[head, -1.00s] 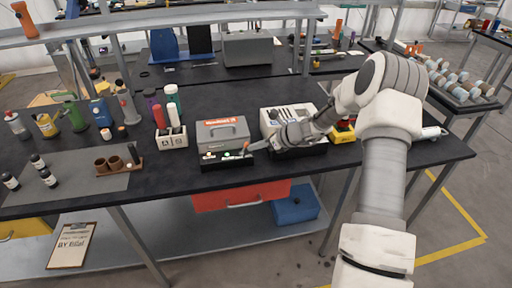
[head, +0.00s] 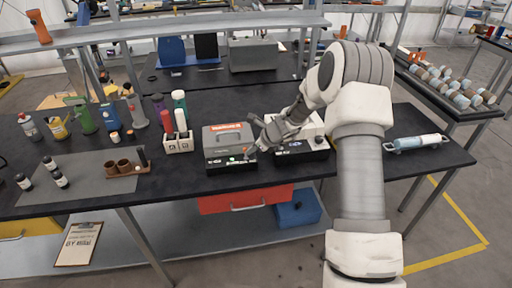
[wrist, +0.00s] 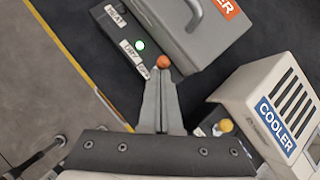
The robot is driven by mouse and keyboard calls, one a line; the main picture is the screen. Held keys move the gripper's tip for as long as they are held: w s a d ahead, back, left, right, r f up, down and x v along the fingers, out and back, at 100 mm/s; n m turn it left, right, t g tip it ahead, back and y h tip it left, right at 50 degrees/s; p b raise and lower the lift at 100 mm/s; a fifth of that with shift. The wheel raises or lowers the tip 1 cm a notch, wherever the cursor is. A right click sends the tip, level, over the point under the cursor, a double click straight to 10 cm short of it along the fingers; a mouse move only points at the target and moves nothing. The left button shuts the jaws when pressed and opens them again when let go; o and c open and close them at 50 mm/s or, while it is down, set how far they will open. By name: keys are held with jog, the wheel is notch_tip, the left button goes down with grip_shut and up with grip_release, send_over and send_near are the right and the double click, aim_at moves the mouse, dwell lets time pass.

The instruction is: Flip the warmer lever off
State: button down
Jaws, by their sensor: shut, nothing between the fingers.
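The warmer (head: 228,138) is a grey box with a handle and an orange label, on a dark control base (head: 217,167). In the wrist view, the base has white labels, a lit green light (wrist: 140,45) and an orange lever knob (wrist: 163,62) by the label at its near end. My gripper (wrist: 162,80) is shut and empty. Its fingertips are right at the knob, but I cannot tell whether they touch it. In the head view, my gripper (head: 252,155) is at the right end of the warmer's base and hides the lever.
The white cooler (head: 313,127) stands just right of the warmer, with a yellow knob (wrist: 226,125) close to my gripper. A two-bottle caddy (head: 178,143) stands to the left.

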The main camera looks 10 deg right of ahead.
jog(key=shift+a+r+h+p, duration=0.15)
jog(key=shift+a+h+p, duration=0.35)
jog(key=shift+a+h, duration=0.2)
jog(key=shift+a, duration=0.1)
jog(key=shift+r+p, duration=0.75)
jog(key=shift+r, duration=0.05)
